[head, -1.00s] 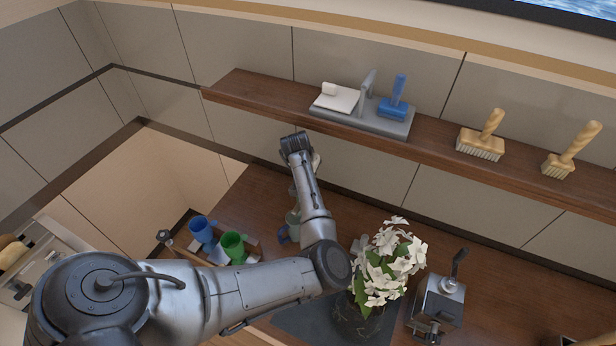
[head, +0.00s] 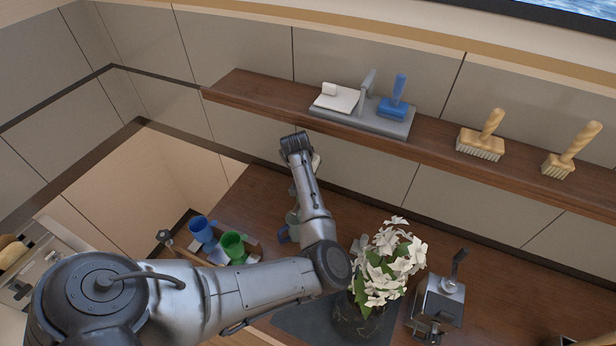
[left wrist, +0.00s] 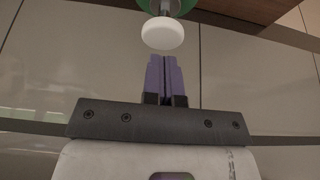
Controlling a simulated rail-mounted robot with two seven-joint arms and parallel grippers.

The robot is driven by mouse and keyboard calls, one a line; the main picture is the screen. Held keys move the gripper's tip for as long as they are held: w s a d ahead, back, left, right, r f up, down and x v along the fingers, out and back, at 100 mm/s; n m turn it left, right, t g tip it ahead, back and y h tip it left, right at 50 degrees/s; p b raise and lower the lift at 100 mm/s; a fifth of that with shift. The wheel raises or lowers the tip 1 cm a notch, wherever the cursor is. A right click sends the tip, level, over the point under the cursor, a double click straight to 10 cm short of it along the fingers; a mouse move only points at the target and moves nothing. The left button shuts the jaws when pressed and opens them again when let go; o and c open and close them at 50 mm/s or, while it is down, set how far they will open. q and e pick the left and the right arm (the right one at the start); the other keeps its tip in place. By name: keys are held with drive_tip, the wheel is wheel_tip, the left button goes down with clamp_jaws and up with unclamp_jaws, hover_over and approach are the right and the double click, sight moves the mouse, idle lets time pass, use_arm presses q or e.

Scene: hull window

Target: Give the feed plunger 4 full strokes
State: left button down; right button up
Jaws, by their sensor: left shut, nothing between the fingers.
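In the left wrist view a round white knob (left wrist: 162,33) sits on a short metal rod coming from a green body (left wrist: 192,5); it looks like the feed plunger. My left gripper (left wrist: 167,62) has purple fingers, shut and empty. Their tips point at the knob and appear just short of it; I cannot tell whether they touch. In the head view my left arm hides the gripper and most of the plunger. Only part of a pale green body (head: 292,217) shows beside my forearm, above the counter. My right gripper is not in view.
On the counter (head: 245,200) stand a blue cup (head: 201,229) and a green cup (head: 233,245) to the left. White flowers (head: 385,262) in a dark pot and a metal device with a lever (head: 440,300) stand to the right. A shelf (head: 260,98) with brushes runs above.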

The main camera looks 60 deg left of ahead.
use_arm(q)
drive_tip(key=shift+f, duration=0.2)
drive_tip(key=shift+f+b, duration=0.45)
drive_tip(key=shift+f, duration=0.95)
drive_tip(key=shift+f+p, duration=0.1)
drive_tip(key=shift+p, duration=0.3)
idle(0.4)
drive_tip(key=shift+r+p, duration=1.7)
drive_tip(key=shift+p, duration=0.5)
drive_tip(key=shift+f, duration=0.25)
